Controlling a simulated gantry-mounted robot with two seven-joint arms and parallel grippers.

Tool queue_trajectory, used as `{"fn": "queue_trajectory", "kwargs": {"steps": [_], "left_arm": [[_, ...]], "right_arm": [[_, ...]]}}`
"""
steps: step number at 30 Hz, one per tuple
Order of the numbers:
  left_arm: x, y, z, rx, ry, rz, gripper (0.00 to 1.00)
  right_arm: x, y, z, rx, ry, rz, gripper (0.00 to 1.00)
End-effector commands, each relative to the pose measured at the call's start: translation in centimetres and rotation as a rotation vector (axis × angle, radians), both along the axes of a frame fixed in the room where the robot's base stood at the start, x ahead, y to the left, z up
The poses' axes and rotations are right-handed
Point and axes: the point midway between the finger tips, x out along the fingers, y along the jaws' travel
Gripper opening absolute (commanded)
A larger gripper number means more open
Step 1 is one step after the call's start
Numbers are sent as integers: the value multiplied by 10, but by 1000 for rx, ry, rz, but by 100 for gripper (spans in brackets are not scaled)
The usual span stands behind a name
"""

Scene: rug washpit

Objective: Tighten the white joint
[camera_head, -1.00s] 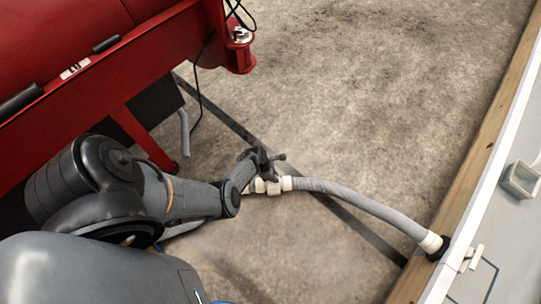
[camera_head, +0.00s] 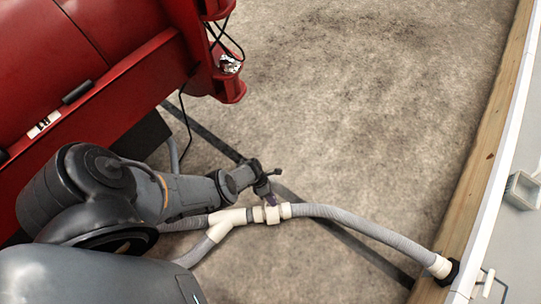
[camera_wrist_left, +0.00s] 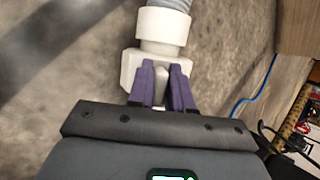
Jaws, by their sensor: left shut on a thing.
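The white joint (camera_head: 272,214) sits on a grey ribbed hose line lying over the concrete floor, beside a white Y-shaped fitting (camera_head: 228,219). My left gripper (camera_head: 270,199) reaches it from above. In the left wrist view, the purple fingers of my left gripper (camera_wrist_left: 163,88) are closed on a lug of the white joint (camera_wrist_left: 131,66). A white collar (camera_wrist_left: 163,28) and the grey hose (camera_wrist_left: 168,4) continue beyond it. My right gripper is not in view.
The hose (camera_head: 365,232) curves right to a black fitting (camera_head: 447,272) at a wooden beam (camera_head: 480,170). A red machine (camera_head: 110,60) with dangling black cables stands at upper left. The concrete floor (camera_head: 370,90) is open behind the hose. A blue cable (camera_wrist_left: 255,88) lies at right in the wrist view.

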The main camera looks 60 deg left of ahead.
Motion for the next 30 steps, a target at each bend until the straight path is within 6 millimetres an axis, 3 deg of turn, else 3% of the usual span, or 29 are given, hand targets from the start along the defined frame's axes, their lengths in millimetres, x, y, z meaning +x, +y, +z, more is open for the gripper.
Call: {"fn": "queue_trajectory", "kwargs": {"steps": [6,7,10,22,30], "left_arm": [[-1,2,-1,5,1,4,0],[-1,2,-1,5,1,4,24],[-1,1,-1,4,2,3,40],[-1,4,5,3,1,2,40],[-6,26,38,4,2,4,40]], "right_arm": [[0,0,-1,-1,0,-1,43],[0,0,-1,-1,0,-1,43],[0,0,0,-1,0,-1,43],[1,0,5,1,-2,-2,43],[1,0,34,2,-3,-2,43]]}}
